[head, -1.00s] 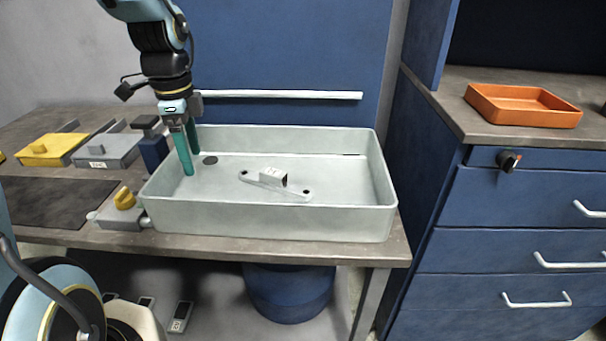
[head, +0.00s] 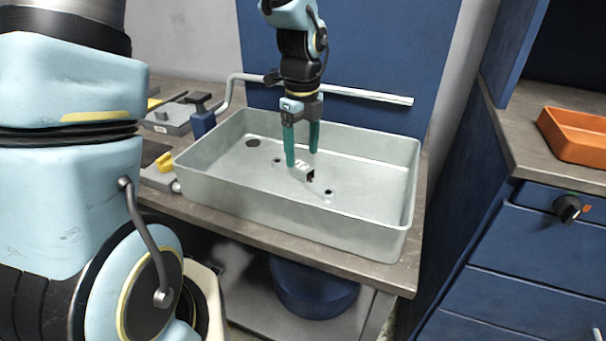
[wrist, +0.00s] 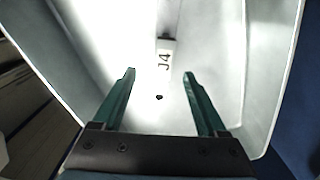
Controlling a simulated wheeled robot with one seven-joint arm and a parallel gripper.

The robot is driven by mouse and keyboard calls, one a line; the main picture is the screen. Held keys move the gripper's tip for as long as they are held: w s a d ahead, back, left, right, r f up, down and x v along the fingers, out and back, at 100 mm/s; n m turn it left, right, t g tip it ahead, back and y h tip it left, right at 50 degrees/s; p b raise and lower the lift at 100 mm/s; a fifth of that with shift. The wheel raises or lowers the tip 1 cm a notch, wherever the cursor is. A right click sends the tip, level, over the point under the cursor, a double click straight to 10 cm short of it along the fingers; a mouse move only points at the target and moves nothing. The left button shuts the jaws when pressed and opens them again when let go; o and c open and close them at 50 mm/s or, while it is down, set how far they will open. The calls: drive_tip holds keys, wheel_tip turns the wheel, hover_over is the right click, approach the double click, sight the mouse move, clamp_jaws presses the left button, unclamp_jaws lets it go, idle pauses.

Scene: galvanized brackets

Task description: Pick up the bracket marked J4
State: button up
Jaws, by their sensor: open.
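The bracket marked J4 (head: 306,172) lies in the pale grey sink-like basin (head: 345,238). Its raised block shows in the head view, and dark holes show on either side of it; its flat base blends into the basin floor. In the wrist view the J4 bracket (wrist: 166,60) shows its label on the pale block, with a dark hole nearer to me. My gripper (head: 302,158) has two green fingers pointing down over the bracket. In the wrist view my gripper (wrist: 160,73) is open and empty, its fingertips to either side of the block's line. Whether they touch it cannot be told.
The basin walls surround the bracket and my fingers. A white rail (head: 370,96) runs behind. An orange tray (head: 575,135) stands on the right counter. A grey fixture with a yellow knob (head: 163,162) sits left of the basin.

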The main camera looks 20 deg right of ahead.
sight(303, 166)
drive_tip(key=shift+w+d+f+p, duration=0.15)
drive_tip(key=shift+f+p, duration=0.25)
drive_tip(key=shift+f, duration=1.25)
drive_tip(key=shift+w+f+p, duration=0.1)
drive_tip(key=shift+f+p, duration=0.25)
drive_tip(key=shift+f, duration=1.25)
clamp_jaws()
